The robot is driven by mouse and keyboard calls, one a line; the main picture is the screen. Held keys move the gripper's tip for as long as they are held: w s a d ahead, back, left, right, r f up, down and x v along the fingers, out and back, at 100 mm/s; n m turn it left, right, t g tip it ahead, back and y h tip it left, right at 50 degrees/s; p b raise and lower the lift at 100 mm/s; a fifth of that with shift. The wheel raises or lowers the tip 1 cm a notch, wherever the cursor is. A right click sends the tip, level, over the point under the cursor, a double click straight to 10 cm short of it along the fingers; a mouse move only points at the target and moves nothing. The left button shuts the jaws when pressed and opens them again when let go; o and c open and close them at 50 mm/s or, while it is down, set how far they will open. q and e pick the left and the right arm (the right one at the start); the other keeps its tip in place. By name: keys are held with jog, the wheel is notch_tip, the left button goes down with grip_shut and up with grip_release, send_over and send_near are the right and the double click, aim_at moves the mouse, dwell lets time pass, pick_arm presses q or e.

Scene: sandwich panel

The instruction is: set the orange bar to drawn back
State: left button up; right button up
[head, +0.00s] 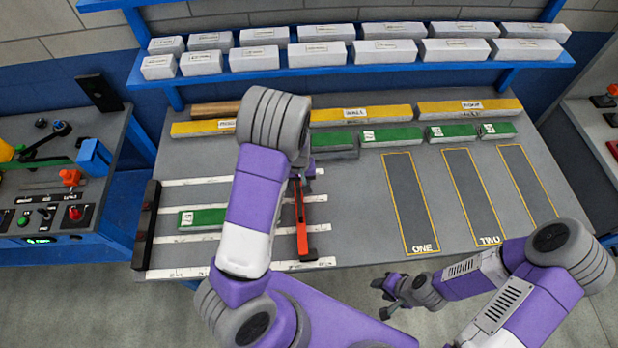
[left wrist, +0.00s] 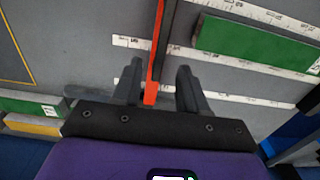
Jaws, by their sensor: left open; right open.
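The orange bar (head: 302,222) lies across the white ruled strips on the grey bench, at their right ends, with a dark strip along it. It also shows in the left wrist view (left wrist: 156,50). My left gripper (head: 302,182) is at the bar's far end, partly hidden by my own arm in the head view. In the left wrist view its fingers (left wrist: 160,78) are open, one on each side of the bar's end, with visible gaps. My right gripper (head: 386,298) is open and empty in front of the bench's near edge.
A green block (head: 202,218) lies among the ruled strips (head: 180,238), between the bar and a black rail (head: 147,225). Yellow blocks (head: 360,113) and green blocks (head: 390,134) line the bench's back. Outlined areas (head: 412,200) at the right are empty.

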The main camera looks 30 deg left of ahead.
aim_at(299, 198)
pick_arm(q)
jog(key=f, duration=0.7)
jog(key=shift+s+f, duration=0.1)
jog(key=shift+s, duration=0.25)
grip_shut()
